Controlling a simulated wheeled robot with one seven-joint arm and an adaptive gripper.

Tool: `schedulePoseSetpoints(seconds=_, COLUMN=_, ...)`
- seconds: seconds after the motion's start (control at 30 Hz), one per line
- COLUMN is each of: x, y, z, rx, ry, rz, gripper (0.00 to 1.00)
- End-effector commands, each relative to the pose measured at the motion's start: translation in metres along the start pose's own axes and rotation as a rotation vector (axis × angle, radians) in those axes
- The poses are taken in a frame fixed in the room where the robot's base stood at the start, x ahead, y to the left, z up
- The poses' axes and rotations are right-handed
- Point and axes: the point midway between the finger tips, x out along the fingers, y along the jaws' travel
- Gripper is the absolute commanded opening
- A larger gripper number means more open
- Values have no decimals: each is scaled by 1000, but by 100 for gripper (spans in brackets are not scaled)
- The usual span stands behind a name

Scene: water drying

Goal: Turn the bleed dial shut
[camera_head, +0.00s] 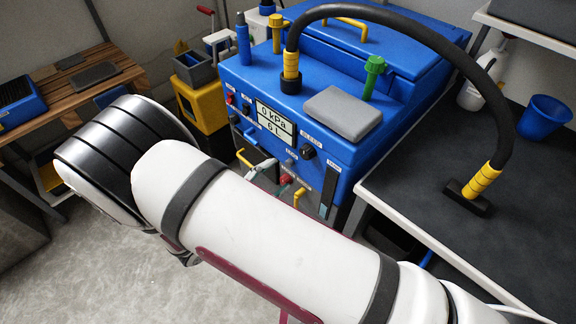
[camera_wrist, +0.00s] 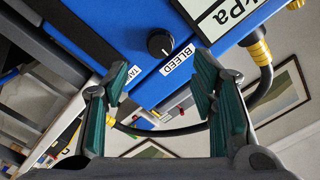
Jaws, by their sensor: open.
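The bleed dial (camera_wrist: 160,43) is a small round black knob with a white mark, on a blue panel beside a white BLEED label (camera_wrist: 179,60). In the head view, a black dial (camera_head: 309,152) at the right of the blue machine's front appears to be the same one. My gripper (camera_wrist: 162,66) is open and empty, with teal pads on both fingers. The dial appears beyond the fingertips, between them in the picture, and not held.
The blue machine (camera_head: 262,80) has a display reading 0 kPa (camera_head: 275,122) and a thick black hose (camera_head: 430,38) with yellow cuffs. Coloured handles and fittings (camera_head: 285,180) sit low on its front. A dark worktop (camera_head: 400,190) adjoins it. The floor at left (camera_head: 75,245) is clear.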

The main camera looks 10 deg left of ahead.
Motion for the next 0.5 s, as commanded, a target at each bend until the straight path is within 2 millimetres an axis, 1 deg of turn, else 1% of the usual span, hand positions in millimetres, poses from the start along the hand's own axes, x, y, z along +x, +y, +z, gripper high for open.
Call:
schedulePoseSetpoints(seconds=0.03, x=-7, y=0, z=0, rx=0, ry=0, rz=-1, gripper=52)
schedulePoseSetpoints(seconds=0.1, x=-14, y=0, z=0, rx=1, ry=-1, rz=-1, gripper=52)
schedulePoseSetpoints(seconds=0.2, x=-21, y=0, z=0, rx=1, ry=0, rz=0, gripper=52)
schedulePoseSetpoints(seconds=0.5, x=-23, y=0, z=0, rx=0, ry=1, rz=0, gripper=52)
